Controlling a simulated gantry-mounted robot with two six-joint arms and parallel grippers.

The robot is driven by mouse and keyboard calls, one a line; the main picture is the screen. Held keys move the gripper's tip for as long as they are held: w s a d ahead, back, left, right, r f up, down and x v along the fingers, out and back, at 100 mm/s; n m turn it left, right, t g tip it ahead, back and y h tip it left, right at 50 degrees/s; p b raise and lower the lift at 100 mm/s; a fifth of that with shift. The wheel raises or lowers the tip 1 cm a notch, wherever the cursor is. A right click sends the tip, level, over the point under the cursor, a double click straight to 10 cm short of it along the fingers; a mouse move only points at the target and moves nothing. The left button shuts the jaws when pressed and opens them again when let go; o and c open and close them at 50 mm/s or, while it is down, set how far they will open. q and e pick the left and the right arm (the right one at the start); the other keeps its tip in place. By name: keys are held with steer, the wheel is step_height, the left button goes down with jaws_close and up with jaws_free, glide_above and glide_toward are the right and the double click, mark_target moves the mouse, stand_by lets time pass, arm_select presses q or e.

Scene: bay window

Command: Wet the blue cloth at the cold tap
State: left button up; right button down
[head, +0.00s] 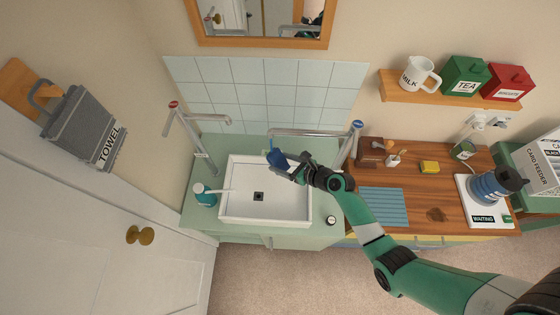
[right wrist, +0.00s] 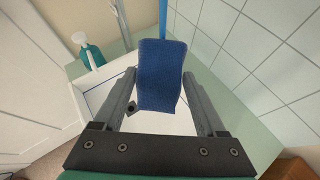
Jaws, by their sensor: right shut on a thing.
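My right gripper (head: 297,174) is shut on the blue cloth (head: 276,159) and holds it above the white basin (head: 226,205). In the right wrist view the cloth (right wrist: 160,72) hangs between the two fingers (right wrist: 160,85). The cold tap (head: 315,133), with a blue cap, stands at the basin's right; its spout reaches left over the cloth. A thin blue column (right wrist: 163,18) stands above the cloth in the right wrist view and looks like running water. Whether the cloth is wet cannot be told. My left gripper is out of view.
A red-capped tap (head: 189,118) stands at the basin's left and a teal soap bottle (head: 204,197) beside the basin. A tiled wall (head: 265,90) rises behind. The wooden counter (head: 437,213) at the right bears a blue ribbed mat (head: 383,207) and a blue jar (head: 488,188).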

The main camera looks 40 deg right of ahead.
steer(key=shift+s+d+r+p, duration=0.15)
steer(key=shift+s+p, duration=0.4)
steer(key=shift+s, duration=0.65)
steer(key=s, duration=0.1)
steer(key=s+p, duration=0.1)
steer(key=s, duration=0.1)
steer(key=s+d, duration=0.1)
steer(key=s, duration=0.1)
steer(key=shift+s, duration=0.2)
steer(key=shift+p, duration=0.3)
steer(key=p+v, duration=0.5)
steer(key=v, duration=0.1)
steer(key=shift+r, duration=0.35)
steer(key=shift+w, duration=0.1)
stand_by(0.5)
